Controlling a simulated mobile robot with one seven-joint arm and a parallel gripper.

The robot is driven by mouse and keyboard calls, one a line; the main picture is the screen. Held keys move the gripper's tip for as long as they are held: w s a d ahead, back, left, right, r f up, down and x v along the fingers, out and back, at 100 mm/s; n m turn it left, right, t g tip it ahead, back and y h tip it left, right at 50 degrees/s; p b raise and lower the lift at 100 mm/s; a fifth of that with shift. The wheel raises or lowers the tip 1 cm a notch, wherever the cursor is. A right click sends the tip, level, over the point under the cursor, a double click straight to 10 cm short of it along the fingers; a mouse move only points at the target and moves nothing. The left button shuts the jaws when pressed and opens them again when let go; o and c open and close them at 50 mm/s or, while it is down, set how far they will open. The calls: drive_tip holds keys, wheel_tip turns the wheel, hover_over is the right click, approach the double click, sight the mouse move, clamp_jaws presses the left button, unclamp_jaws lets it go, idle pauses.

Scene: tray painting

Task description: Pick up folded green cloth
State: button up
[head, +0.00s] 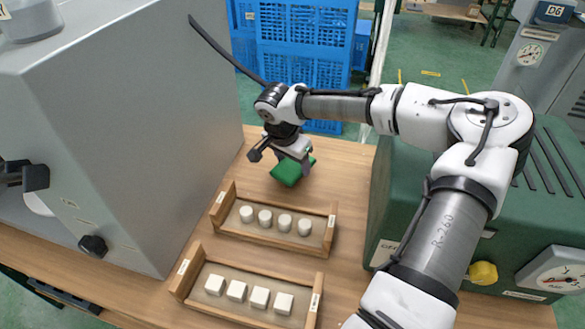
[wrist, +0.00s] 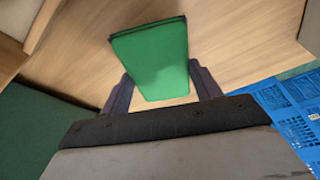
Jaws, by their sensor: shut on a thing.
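The folded green cloth (head: 287,172) is at the back of the wooden table, beyond the two trays. My gripper (head: 281,158) is over it, coming down from above. In the wrist view the folded green cloth (wrist: 152,58) is a flat rectangular pad between the two dark fingers of my gripper (wrist: 160,88). The fingers are shut on its near part, and the rest sticks out past them. Whether the cloth touches the table or is lifted clear, I cannot tell.
Two wooden trays (head: 264,246) (head: 238,316) hold several white pieces, round in the far one, cubes in the near one. A grey machine (head: 130,130) stands at left, a green machine (head: 545,215) at right. Blue crates (head: 300,45) stand behind the table.

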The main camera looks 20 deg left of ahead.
sight(292, 165)
wheel_tip(292, 165, up, 17)
drive_tip(key=b, duration=0.2)
drive_tip(key=shift+r, duration=0.2)
drive_tip(key=shift+s, duration=0.2)
